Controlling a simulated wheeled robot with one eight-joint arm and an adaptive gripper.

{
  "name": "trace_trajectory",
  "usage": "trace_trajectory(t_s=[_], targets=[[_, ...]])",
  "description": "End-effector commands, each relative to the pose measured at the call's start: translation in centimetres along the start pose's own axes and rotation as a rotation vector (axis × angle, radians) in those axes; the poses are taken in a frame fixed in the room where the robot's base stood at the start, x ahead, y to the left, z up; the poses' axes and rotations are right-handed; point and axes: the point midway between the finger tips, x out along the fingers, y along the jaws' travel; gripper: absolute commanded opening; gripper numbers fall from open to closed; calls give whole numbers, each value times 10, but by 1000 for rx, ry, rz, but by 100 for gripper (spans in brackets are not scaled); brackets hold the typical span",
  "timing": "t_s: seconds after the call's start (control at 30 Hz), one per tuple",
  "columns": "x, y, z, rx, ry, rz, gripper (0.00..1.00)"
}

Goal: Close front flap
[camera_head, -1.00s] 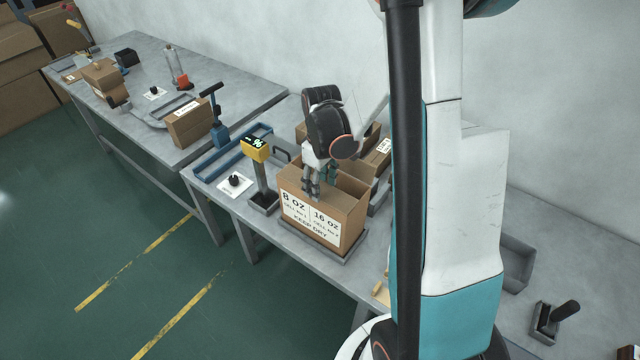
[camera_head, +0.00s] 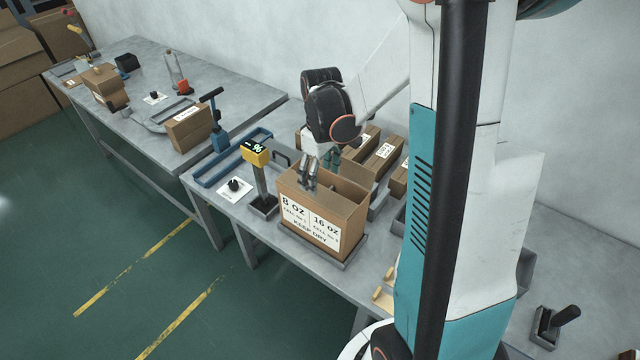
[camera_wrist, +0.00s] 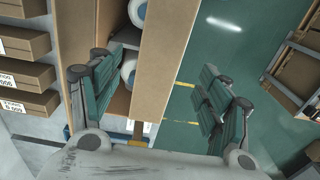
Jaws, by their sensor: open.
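An open cardboard box (camera_head: 322,238) stands on the near bench, its labelled front reading 8 OZ and 16 OZ. My gripper (camera_head: 308,184) points down at the box's top, close to the front edge. In the wrist view, a long cardboard panel (camera_wrist: 166,55) along the box's front runs between the open fingers of my gripper (camera_wrist: 160,95). One finger is over the box's inside, the other over the floor side. I cannot tell whether either finger touches the panel. White round items (camera_wrist: 128,72) show inside the box. The fold line of the front flap cannot be made out.
A yellow display post (camera_head: 256,155) stands just left of the box. Several labelled cartons (camera_head: 384,155) lie behind it, also visible in the wrist view (camera_wrist: 25,75). Wooden pieces (camera_head: 383,295) lie at the right. The floor in front of the bench is clear.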

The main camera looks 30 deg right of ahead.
Motion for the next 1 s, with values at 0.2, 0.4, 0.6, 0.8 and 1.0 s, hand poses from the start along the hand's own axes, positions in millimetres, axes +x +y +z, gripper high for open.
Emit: trace_trajectory(t_s=[0.2, 0.4, 0.6, 0.8, 1.0], targets=[[-41, 0, 1, 0, 0, 0, 71], [-63, 0, 0, 0, 0, 0, 71], [-69, 0, 0, 0, 0, 0, 71], [-69, 0, 0, 0, 0, 0, 71], [-69, 0, 0, 0, 0, 0, 71]])
